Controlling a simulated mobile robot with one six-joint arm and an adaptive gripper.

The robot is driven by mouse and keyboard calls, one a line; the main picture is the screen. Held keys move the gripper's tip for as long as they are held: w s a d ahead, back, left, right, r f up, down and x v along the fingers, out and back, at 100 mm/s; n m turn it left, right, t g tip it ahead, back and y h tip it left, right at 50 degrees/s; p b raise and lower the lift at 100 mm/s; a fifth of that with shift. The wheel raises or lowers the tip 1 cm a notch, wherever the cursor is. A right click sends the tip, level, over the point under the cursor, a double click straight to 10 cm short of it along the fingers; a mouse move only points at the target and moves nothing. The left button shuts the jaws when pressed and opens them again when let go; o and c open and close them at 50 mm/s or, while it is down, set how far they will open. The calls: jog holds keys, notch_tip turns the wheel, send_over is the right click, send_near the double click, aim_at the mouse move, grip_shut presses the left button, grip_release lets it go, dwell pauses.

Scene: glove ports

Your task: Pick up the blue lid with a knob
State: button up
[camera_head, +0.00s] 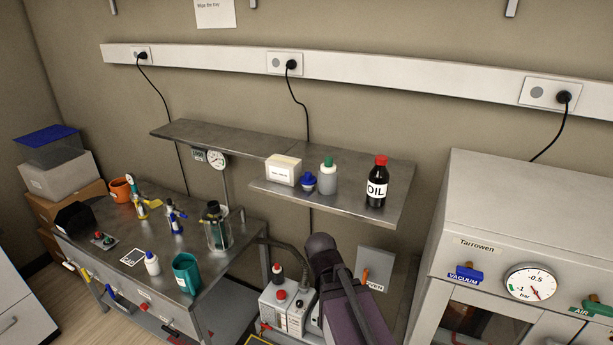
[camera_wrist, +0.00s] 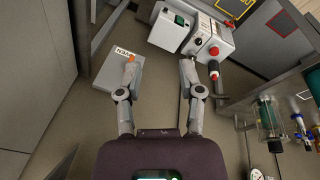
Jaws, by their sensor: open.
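The blue lid with a knob (camera_head: 308,182) sits on the right-hand metal shelf (camera_head: 340,202) in the head view, between a white box and a grey bottle with a green cap. It is small, with a rounded knob on top. My gripper (camera_wrist: 159,70) is open in the wrist view, with nothing between its two fingers. The lid does not show in the wrist view. In the head view my arm rises at the lower middle, in front of and below the shelf, apart from the lid.
The white box (camera_head: 283,169), grey bottle (camera_head: 322,181) and black OIL bottle (camera_head: 377,185) stand on the same shelf. A white pump unit (camera_head: 288,308) and a grey switch box (camera_head: 374,269) are below. A cluttered bench (camera_head: 110,247) is left; a large cabinet (camera_head: 530,215) is right.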

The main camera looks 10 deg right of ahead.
jog(key=w+a+r+m+t+h+p, duration=0.1)
jog(key=w+r+m+t+h+p, duration=0.15)
jog(key=w+r+p, duration=0.35)
jog(key=w+a+r+m+t+h+p, duration=0.1)
jog(key=w+r+t+h, duration=0.25)
jog(key=r, duration=0.45)
jog(key=m+t+p, duration=0.2)
jog(key=t+p, duration=0.3)
send_near(308, 173)
jog(key=a+v, duration=0.1)
jog(key=v, duration=0.2)
jog(key=shift+d+r+h, duration=0.1)
jog(key=shift+d+h, duration=0.05)
jog(key=shift+h, duration=0.15)
jog(key=shift+w, duration=0.1)
jog(key=x, duration=0.2)
jog(key=b+x, duration=0.1)
jog(key=x, duration=0.2)
jog(key=b+x, duration=0.1)
jog(key=x, duration=0.1)
jog(key=shift+w+d+f, duration=0.1)
jog(key=shift+f, duration=0.25)
jog(key=shift+w+d, duration=0.35)
jog(key=shift+w, duration=0.05)
jog(key=shift+f, duration=0.1)
